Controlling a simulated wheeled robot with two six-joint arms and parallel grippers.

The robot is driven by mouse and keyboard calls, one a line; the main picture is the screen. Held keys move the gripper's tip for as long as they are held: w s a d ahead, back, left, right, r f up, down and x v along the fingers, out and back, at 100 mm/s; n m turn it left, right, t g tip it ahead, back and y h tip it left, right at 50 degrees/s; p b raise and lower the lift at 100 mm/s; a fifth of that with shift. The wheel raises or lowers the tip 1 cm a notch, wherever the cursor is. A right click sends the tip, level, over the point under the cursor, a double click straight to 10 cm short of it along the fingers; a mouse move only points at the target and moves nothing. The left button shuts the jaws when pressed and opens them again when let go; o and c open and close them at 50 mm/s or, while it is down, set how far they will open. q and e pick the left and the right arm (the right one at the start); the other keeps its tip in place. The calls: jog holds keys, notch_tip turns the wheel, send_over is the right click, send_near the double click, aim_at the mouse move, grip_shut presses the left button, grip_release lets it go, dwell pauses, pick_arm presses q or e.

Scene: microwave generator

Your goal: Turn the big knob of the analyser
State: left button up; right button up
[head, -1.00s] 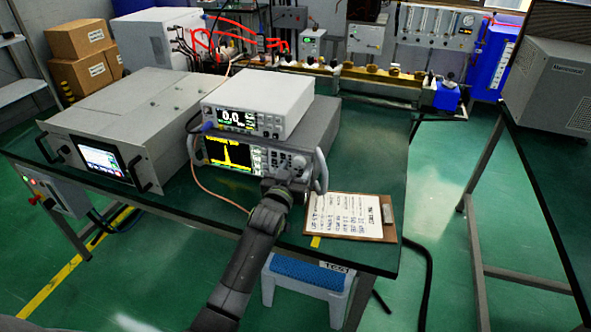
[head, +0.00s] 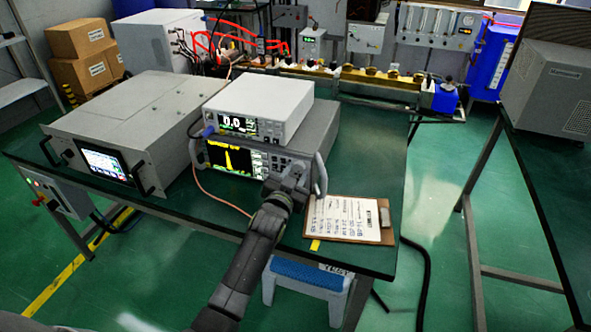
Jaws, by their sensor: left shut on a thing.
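The analyser (head: 232,159), with a yellow trace on its dark screen, lies on the green-topped table under a smaller white meter. My left arm comes up from the bottom of the head view to the right part of the analyser's front panel. My left gripper (head: 291,176) is there at the panel, shut on the big knob. The gripper hides the knob and some of the controls around it. My right gripper is not in view.
The white meter (head: 258,106) reads 0.0. A grey rack unit (head: 120,125) with a screen stands to the left. A clipboard (head: 350,218) lies just right of my gripper. A cable runs in front of the analyser. A blue-topped stool (head: 308,275) stands below the table edge.

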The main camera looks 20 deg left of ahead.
pick_arm(q)
jog(key=o, duration=1)
jog(key=shift+s, duration=0.5)
jog(key=s, duration=0.5)
jog(key=s+b, duration=0.1)
jog(key=s, duration=1)
jog(key=shift+s+a, duration=0.25)
jog(key=shift+a, duration=0.05)
